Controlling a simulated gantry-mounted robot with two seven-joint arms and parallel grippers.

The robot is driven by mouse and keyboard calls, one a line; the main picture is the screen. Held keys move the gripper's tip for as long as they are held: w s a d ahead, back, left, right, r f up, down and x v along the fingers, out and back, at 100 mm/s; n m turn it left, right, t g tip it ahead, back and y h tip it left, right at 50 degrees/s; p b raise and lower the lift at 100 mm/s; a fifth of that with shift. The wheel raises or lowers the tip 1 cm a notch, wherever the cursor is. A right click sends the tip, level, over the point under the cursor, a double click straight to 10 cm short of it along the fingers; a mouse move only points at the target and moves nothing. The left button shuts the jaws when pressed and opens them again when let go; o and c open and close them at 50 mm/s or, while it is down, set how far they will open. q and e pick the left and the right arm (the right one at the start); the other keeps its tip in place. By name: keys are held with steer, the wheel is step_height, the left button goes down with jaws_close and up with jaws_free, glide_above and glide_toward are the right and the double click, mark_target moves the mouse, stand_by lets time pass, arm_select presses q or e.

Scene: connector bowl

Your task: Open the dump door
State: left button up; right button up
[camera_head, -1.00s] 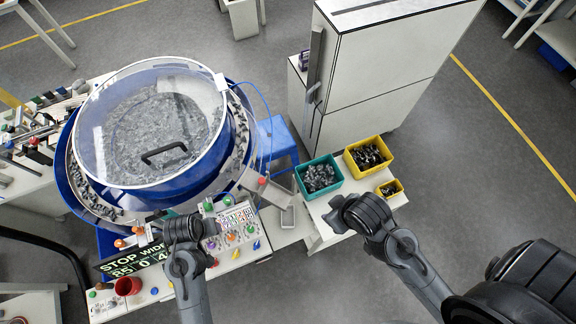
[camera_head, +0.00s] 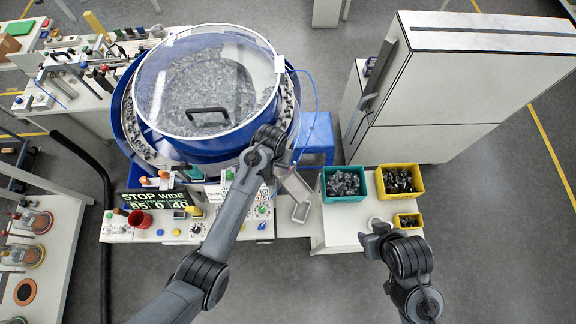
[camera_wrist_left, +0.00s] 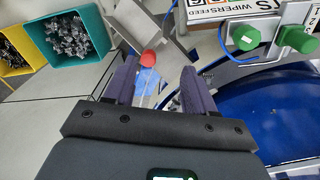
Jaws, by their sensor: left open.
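A red knob (camera_wrist_left: 149,57) on a thin rod shows beyond and between my left fingers in the left wrist view; it looks like the dump door's handle. A grey metal chute (camera_head: 297,187) stands at the bowl's right front, and also shows in the left wrist view (camera_wrist_left: 150,27). The knob is hidden behind my left arm in the head view. My left gripper (camera_head: 277,155) is over the bowl's right front edge; its dark fingers (camera_wrist_left: 160,88) are open and empty.
The blue feeder bowl (camera_head: 215,150) has a clear lid. The control panel (camera_head: 190,228) with knobs and a display lies in front. A teal bin (camera_head: 325,190) and yellow bins (camera_head: 420,184) stand on the right table. A tall white cabinet (camera_head: 440,110) is behind them.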

arm_select(q)
steer(key=w+d+r, duration=0.2)
steer(key=w+d, duration=0.1)
steer(key=shift+m+y, duration=0.3)
step_height(320, 180, down, 11)
steer(key=b, duration=1)
steer(key=shift+b, duration=0.4)
steer(key=shift+c, duration=0.3)
steer(key=shift+s, duration=0.1)
jaws_close()
steer(key=shift+r, duration=0.1)
